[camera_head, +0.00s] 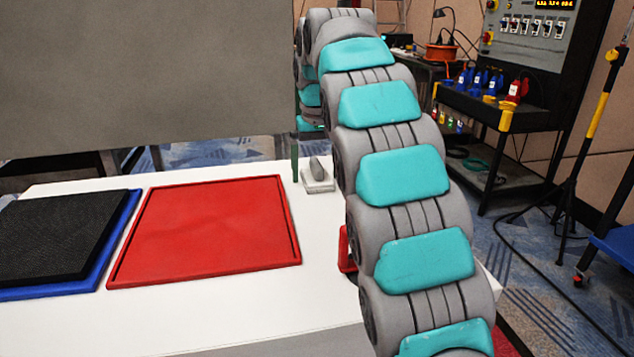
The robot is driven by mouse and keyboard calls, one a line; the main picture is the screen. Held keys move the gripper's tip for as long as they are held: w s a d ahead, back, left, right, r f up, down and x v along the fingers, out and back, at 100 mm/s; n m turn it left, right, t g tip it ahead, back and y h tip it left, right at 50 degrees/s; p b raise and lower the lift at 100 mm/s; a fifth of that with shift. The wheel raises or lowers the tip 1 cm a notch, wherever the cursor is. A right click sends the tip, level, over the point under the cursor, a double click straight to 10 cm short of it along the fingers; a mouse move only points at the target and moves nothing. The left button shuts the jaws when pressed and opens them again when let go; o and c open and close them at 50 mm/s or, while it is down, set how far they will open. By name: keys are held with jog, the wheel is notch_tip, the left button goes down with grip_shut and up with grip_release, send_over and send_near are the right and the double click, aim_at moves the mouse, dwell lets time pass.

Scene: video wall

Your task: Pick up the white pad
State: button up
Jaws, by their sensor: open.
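A small whitish pad (318,186) lies on the white table near its back edge, to the right of the red tray; I take it to be the white pad. A grey rounded piece stands on it. My arm rises from the lower right, arches over and comes down behind itself. Its far end, with my gripper (308,158), is just above and beside the small pad. A thin dark upright piece left of the pad looks like one finger. The fingertips are small and partly hidden, and nothing is seen held.
A red tray (285,185) lies empty on the table (200,310). Left of it, a black pad (50,235) lies on a blue tray (108,262). A large grey panel (150,75) blocks the upper left. A control cabinet (535,40) stands at the back right.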

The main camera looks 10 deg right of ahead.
aim_at(314, 164)
jog(key=shift+r, duration=0.1)
jog(key=c, duration=1.3)
jog(key=shift+r, duration=0.1)
jog(key=shift+r, duration=0.7)
notch_tip(314, 164, up, 2)
jog(key=shift+r+p, duration=0.1)
jog(key=shift+p, duration=0.65)
jog(key=shift+s+a+b, duration=0.3)
jog(key=shift+s, duration=0.3)
jog(key=s+a, duration=0.2)
jog(key=s, duration=0.2)
jog(key=s+a+b, duration=0.1)
jog(key=s+a, duration=0.1)
jog(key=s, duration=0.2)
jog(key=s+a+r, duration=0.1)
jog(key=s+a, duration=0.1)
jog(key=s, duration=0.3)
jog(key=shift+a+r+b, duration=0.1)
jog(key=shift+a+b, duration=0.3)
